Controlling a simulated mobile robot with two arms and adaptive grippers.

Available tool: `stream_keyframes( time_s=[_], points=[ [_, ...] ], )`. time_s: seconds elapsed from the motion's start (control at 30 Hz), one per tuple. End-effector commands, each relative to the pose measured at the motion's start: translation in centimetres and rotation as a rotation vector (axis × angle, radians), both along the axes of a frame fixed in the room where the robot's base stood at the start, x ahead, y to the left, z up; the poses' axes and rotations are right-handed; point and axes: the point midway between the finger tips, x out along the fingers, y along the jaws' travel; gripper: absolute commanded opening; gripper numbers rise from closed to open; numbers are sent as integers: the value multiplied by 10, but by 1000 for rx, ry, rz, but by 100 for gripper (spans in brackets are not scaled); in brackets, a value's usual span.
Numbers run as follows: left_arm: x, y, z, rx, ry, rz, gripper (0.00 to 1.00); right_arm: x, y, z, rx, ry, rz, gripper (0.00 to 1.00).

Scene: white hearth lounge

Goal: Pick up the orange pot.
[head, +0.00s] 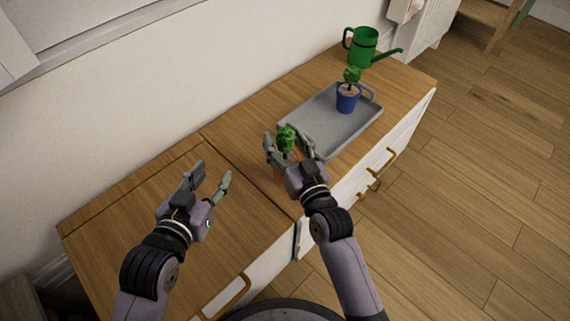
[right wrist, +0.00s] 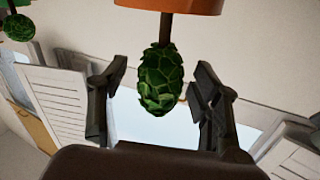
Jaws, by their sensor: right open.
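The orange pot (head: 291,157) with a small green plant stands on the wooden cabinet top, left of the grey tray. My right gripper hides most of it in the head view. My right gripper (head: 286,136) is open, with its fingers on either side of the plant. In the right wrist view the orange pot (right wrist: 175,6) shows at the top edge, with the green plant (right wrist: 160,80) hanging down in the picture between the open fingers (right wrist: 158,85). I see no clear contact. My left gripper (head: 210,172) is open and empty above the cabinet's left part.
The grey tray (head: 322,132) lies right of the orange pot and holds a blue pot (head: 347,101) with a plant. A green watering can (head: 362,48) stands at the far right end. The wall runs behind the cabinet (head: 110,215); its left top is clear.

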Motion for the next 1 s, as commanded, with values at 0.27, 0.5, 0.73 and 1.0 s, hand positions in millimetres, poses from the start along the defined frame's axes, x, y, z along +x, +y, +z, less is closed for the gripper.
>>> stream_keyframes(
  time_s=[0.27,0.5,0.73,1.0],
  points=[
    [2,-1,4,-4,-18,-1,40,2,1,0,1,1,0,58],
    [2,-1,3,-4,-18,-1,40,2,1,0,1,1,0,44],
    [2,-1,3,-4,-17,-1,40,2,1,0,1,1,0,28],
    [2,-1,3,-4,-17,-1,40,2,1,0,1,1,0,10]
  ],
)
